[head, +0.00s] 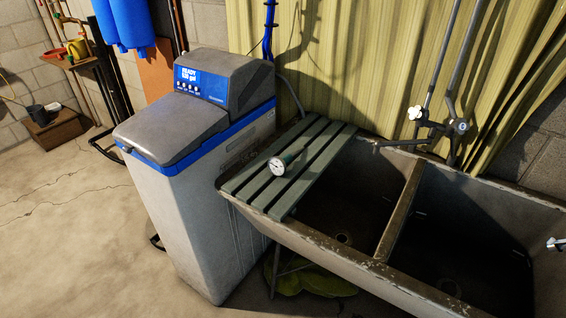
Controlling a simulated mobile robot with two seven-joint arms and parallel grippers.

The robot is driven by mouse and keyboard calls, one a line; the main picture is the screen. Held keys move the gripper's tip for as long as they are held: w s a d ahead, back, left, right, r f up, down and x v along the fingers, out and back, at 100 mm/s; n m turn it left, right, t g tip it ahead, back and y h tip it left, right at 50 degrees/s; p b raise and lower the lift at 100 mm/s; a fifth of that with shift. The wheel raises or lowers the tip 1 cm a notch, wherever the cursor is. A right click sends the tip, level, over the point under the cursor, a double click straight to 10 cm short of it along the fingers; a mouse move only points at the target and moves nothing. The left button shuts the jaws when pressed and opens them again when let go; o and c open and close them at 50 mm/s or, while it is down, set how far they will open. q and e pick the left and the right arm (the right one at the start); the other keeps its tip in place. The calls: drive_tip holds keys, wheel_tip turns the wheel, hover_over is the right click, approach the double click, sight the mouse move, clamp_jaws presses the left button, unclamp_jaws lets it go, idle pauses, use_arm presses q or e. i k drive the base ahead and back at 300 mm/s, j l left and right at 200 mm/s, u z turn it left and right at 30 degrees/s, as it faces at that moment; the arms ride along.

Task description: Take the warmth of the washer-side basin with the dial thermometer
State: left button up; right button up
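The dial thermometer (283,164), with a round white face and a dark green stem part, lies on a grey-green slatted board (260,185). The board rests across the left end of a double stone sink (300,238). The sink has a left basin (345,205), partly covered by the board, and a right basin (460,235), open on top. Both look dark inside; I cannot tell whether they hold water. No washer shows, so the washer-side basin cannot be told from this view. Neither of my grippers is in view.
A grey water softener (190,170) with a blue band stands left of the sink. A tap (435,128) with pipes rises behind the basins. A small metal fitting (556,243) shows at the right edge. Yellow-green fabric (310,277) lies under the sink.

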sight(277, 165)
drive_tip(key=i+j, duration=0.15)
drive_tip(key=j, duration=0.15)
drive_tip(key=i+j, duration=0.35)
drive_tip(key=j, duration=0.25)
drive_tip(key=j+z, duration=0.1)
drive_tip(key=z, duration=0.35)
drive_tip(key=i+j+z, duration=0.1)
drive_tip(key=z, duration=0.35)
drive_tip(key=j+z, duration=0.2)
drive_tip(key=z, duration=0.25)
